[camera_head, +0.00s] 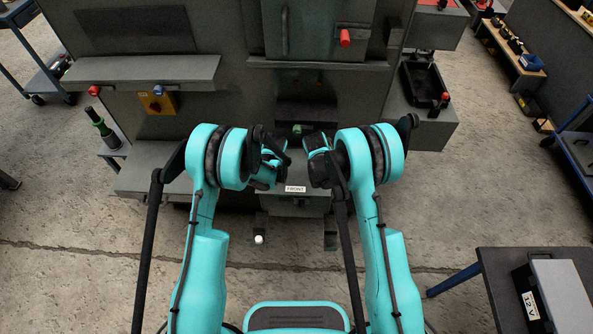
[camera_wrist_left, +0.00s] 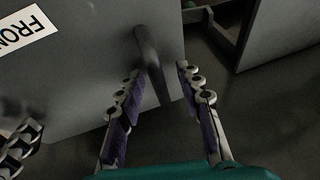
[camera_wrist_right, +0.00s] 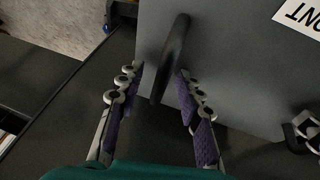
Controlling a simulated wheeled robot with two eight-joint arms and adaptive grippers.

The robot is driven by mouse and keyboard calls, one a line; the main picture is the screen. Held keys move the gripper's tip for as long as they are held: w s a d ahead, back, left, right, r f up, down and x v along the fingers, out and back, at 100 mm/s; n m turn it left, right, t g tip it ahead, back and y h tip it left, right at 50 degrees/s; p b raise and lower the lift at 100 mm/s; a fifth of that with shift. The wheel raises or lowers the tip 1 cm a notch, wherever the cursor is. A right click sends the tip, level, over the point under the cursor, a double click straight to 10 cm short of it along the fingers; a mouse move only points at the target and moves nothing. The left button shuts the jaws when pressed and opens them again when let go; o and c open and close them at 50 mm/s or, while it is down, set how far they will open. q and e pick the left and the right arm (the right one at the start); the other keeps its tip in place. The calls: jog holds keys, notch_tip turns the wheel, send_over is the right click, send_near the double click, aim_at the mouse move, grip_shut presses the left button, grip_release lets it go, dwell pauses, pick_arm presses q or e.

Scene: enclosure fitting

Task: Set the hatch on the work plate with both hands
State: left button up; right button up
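The hatch (camera_head: 296,204) is a grey panel with a white FRONT label, low in front of the machine in the head view. It also fills much of the left wrist view (camera_wrist_left: 85,85) and the right wrist view (camera_wrist_right: 235,75). Each wrist view shows a dark bar handle on it. My left gripper (camera_wrist_left: 158,73) is open, with one handle (camera_wrist_left: 152,65) between its fingers. My right gripper (camera_wrist_right: 158,75) is open, with the other handle (camera_wrist_right: 172,60) between its fingers, close to the right finger. I cannot tell which surface is the work plate.
The grey machine (camera_head: 140,30) stands just beyond my arms. A wide grey ledge (camera_head: 155,170) lies low at its left. A dark table (camera_head: 505,290) with a grey box (camera_head: 562,293) marked 12V stands at the lower right.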

pick_arm(q)
grip_shut()
pick_arm(e)
grip_shut()
pick_arm(q)
jog(key=shift+r, duration=0.1)
